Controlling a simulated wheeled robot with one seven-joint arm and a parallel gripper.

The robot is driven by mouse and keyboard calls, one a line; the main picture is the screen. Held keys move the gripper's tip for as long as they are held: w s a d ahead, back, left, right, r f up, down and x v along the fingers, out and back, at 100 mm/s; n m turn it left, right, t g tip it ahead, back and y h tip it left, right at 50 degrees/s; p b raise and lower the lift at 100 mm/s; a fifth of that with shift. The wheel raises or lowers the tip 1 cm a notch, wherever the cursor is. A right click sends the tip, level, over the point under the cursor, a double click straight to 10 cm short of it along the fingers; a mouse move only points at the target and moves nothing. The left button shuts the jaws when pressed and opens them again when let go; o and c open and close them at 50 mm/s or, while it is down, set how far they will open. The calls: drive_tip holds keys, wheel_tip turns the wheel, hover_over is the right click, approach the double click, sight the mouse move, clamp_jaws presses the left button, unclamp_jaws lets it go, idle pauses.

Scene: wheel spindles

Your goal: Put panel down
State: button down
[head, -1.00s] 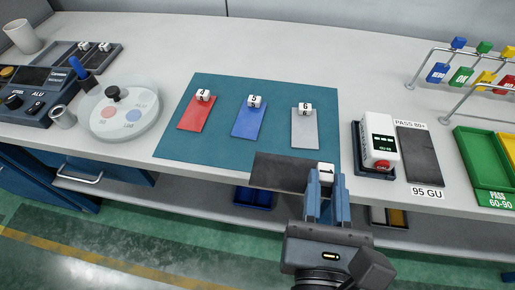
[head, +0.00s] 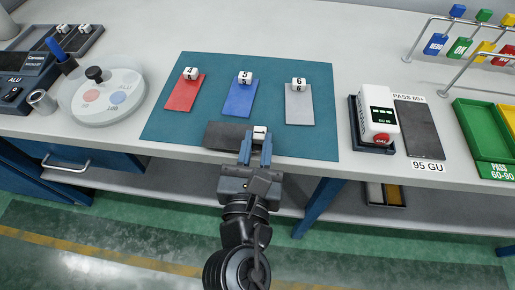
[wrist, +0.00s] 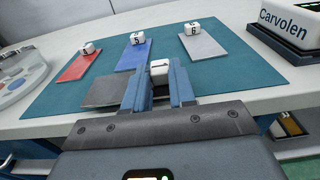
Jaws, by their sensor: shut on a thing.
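A dark grey panel (head: 224,136) with a white numbered cube (head: 259,134) at its right end is held by my gripper (head: 255,150). The fingers are shut on the cube. The panel lies over the front edge of the teal mat (head: 305,143); I cannot tell whether it touches the mat. In the wrist view the panel (wrist: 112,92) shows left of the fingers, with the cube (wrist: 159,69) between the tips. A red panel (head: 184,93), a blue panel (head: 240,98) and a light grey panel (head: 299,104), each with a white numbered cube, lie farther back on the mat.
A gloss meter (head: 379,118) marked Carvolen stands right of the mat, beside a dark plate (head: 419,130) labelled 95 GU. Green trays (head: 480,138) and tag racks (head: 455,72) are at the right. The mat's front right is clear.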

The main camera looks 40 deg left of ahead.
drive_tip(key=shift+f, duration=0.6)
drive_tip(key=shift+f, duration=0.2)
drive_tip(key=c, duration=0.9)
unclamp_jaws()
drive_tip(key=shift+c, duration=0.2)
drive_tip(key=shift+r, duration=0.1)
